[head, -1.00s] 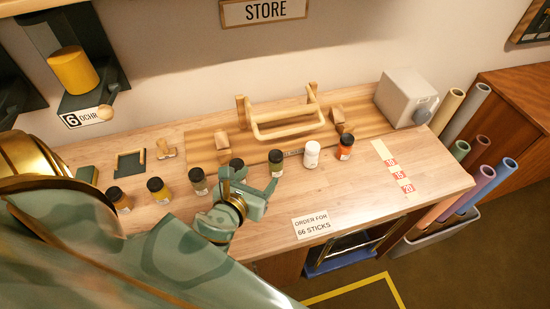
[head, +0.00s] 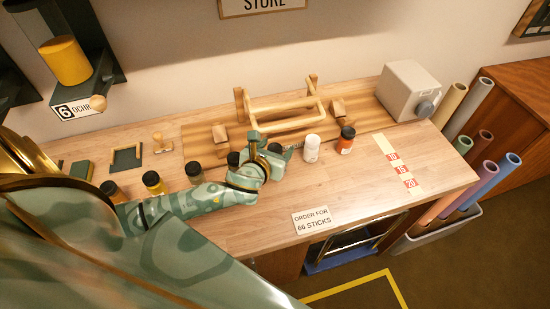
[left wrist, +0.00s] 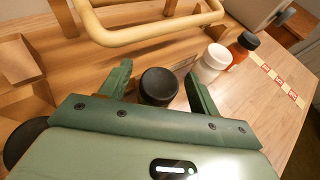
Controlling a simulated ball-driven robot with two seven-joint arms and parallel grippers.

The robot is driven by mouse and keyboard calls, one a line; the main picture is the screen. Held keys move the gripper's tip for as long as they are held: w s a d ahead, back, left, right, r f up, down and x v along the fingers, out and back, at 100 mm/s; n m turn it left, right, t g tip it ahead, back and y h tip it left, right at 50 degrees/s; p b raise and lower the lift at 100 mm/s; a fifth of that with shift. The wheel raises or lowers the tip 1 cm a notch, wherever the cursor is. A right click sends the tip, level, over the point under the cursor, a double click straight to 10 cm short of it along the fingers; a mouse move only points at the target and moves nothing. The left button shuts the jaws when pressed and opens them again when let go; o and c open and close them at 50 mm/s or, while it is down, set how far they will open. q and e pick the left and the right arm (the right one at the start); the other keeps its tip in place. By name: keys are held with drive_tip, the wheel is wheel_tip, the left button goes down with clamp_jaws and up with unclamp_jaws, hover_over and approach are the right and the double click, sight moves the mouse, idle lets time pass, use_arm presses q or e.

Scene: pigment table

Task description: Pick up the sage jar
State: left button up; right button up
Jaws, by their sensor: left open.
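My left gripper (head: 271,150) is open, low over the bench, with its fingers on either side of a black-lidded jar. The left wrist view shows this jar's lid (left wrist: 159,86) between the two green fingers (left wrist: 160,88), with gaps on both sides. The gripper mostly hides its body in the head view; it looked green there earlier. I cannot read its label, so I cannot confirm it as the sage jar. Another greyish-green jar (head: 196,178) stands further left, partly behind my left arm. My right gripper is not in view.
A white jar (head: 312,149) and an orange jar (head: 345,144) stand just right of the gripper. A yellow jar (head: 154,184) and a brown jar (head: 113,193) stand at left. A wooden handled frame (head: 283,121) is behind. The bench's right front is clear.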

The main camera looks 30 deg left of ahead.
use_arm(q)
drive_tip(key=c, duration=1.1)
